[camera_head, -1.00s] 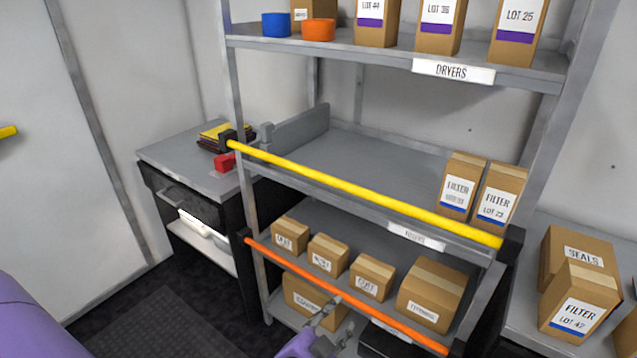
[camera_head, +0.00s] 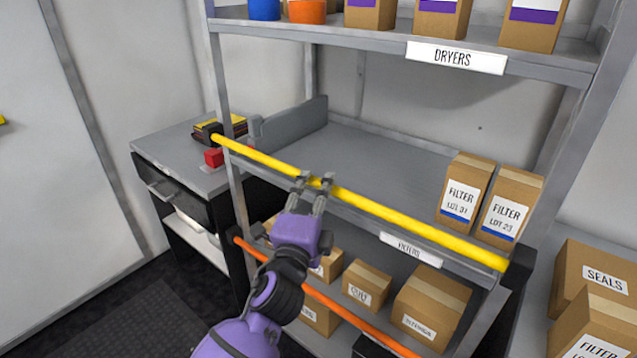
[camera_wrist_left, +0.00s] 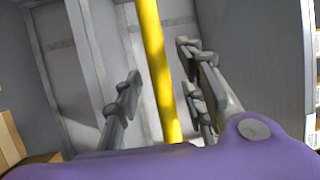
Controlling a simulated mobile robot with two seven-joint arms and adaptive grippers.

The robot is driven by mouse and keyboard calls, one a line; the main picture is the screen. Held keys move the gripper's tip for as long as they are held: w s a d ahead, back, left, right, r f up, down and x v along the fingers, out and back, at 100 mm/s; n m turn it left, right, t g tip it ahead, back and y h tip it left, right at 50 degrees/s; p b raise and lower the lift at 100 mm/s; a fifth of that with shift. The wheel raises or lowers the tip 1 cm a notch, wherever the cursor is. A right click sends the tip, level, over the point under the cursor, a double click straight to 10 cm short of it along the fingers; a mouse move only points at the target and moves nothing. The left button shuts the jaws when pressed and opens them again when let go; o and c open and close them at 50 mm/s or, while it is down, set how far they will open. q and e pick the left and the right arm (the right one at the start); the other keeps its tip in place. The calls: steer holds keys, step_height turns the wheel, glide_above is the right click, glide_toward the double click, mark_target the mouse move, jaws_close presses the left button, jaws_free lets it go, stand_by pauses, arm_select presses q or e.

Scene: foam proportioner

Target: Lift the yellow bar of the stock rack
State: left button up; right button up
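The yellow bar (camera_head: 400,219) runs across the front of the rack's middle shelf, sloping down to the right in the head view. Its right end sits at a black bracket (camera_head: 520,260). My left gripper (camera_head: 315,181) is at the bar, left of its middle, with its two fingertips apart. In the left wrist view the yellow bar (camera_wrist_left: 156,70) passes between the open fingers, with gaps on both sides. I cannot tell how deep the bar lies between them. My right gripper is not in view.
An orange bar (camera_head: 350,313) crosses the lower shelf, close to my left arm. Cartons stand behind it. Two filter boxes (camera_head: 462,190) stand on the middle shelf at right. A bench (camera_head: 165,150) with a red block (camera_head: 214,157) is at left.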

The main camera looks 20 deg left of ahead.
arm_select(q)
steer(key=shift+w+a+r, duration=0.1)
steer(key=shift+w+r, duration=0.1)
steer(key=shift+w, duration=0.85)
jaws_close()
